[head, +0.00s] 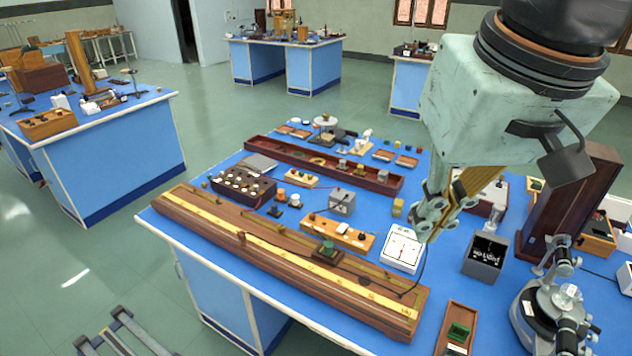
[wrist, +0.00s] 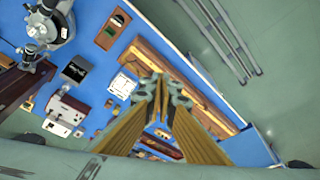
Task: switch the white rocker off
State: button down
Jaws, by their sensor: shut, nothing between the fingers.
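I cannot pick out the white rocker with certainty in either view. A wooden board with a green block and a pale label (head: 458,335) lies at the front right of the blue bench; it also shows in the wrist view (wrist: 113,27). A pale box with small fittings (wrist: 68,115) shows at left in the wrist view; behind my arm in the head view is a white-topped box (head: 492,193). My gripper (head: 424,228) hangs above the bench, shut and empty, near the white dial meter (head: 402,250). In the wrist view my fingers (wrist: 163,95) meet at the tips.
A long wooden slide-wire board (head: 290,262) runs along the bench's front edge. A wooden board with knobs (head: 338,236) lies behind the slide-wire board.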

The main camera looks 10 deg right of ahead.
jog(key=w+m+g, duration=0.1)
jog(key=w+m, duration=0.1)
jog(key=w, duration=1.3)
jog(key=m+g+y+p, duration=0.1)
jog(key=m+g+p, duration=0.2)
jog(key=m, duration=0.2)
send_over(343, 230)
jog(key=w+d, duration=0.1)
notch_tip(343, 230, down, 28)
jog(key=shift+w+f+g, duration=0.3)
jog(key=shift+w+f, duration=0.25)
jog(key=shift+f, duration=0.25)
jog(key=shift+f, duration=0.1)
jog(key=shift+s+a+f+b, duration=0.2)
jog(key=shift+s+f, duration=0.05)
jog(key=shift+f, duration=2.05)
jog(key=shift+s+a+f+b, duration=0.15)
jog(key=shift+s+f+b, duration=0.1)
jog(key=shift+f, duration=2)
jog(key=shift+s+a+f+b, duration=0.2)
jog(key=shift+s+f, duration=0.05)
jog(key=shift+f, duration=2.05)
jog(key=shift+d+f, duration=0.15)
